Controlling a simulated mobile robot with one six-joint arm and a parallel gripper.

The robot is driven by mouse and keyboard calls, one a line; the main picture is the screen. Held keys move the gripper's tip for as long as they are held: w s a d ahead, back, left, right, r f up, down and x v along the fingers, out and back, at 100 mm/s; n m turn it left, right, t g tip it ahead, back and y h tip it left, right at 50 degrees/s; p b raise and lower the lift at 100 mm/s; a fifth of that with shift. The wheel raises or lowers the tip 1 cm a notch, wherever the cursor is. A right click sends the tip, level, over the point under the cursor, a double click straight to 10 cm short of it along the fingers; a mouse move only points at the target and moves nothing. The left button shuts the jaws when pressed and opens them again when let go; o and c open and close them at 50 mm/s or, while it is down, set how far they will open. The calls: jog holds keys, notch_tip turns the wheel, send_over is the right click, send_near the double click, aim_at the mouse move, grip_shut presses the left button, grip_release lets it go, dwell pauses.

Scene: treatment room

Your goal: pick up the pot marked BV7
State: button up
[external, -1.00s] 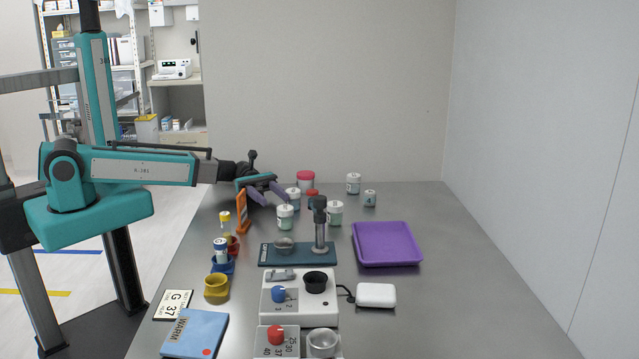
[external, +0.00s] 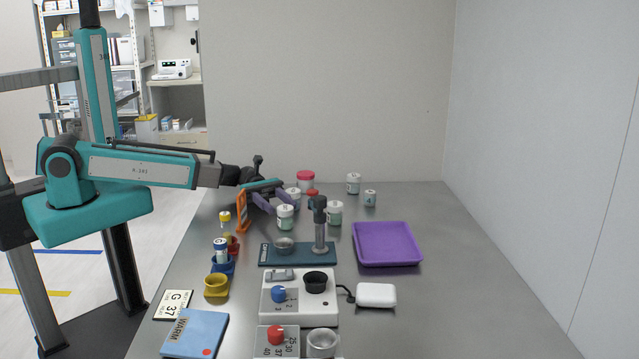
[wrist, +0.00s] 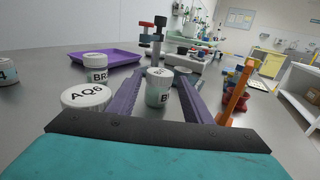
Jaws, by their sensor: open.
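A white-lidded pot (wrist: 159,84) stands upright between the fingers of my gripper (wrist: 153,88) in the wrist view, near their far ends. Its side label starts with B; the rest is cut off from view. In the external view it looks to be the pot (external: 285,218) just in front of my gripper (external: 276,204). My gripper is open, with its purple fingers spread either side of the pot and no clear contact. A pot marked AQ6 (wrist: 86,97) stands close outside the left finger in the wrist view. Behind it is a pot marked BR (wrist: 96,72), its last character unclear.
An orange frame (external: 242,212) stands close to the left of my gripper. A stand with a post (external: 319,228) is in front of the pots. A purple tray (external: 388,262) lies to the right.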

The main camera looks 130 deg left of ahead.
jog(key=shift+x, duration=0.9)
jog(key=c, duration=0.8)
jog(key=shift+r, duration=0.1)
jog(key=shift+r+b, duration=0.35)
jog(key=shift+r, duration=4.6)
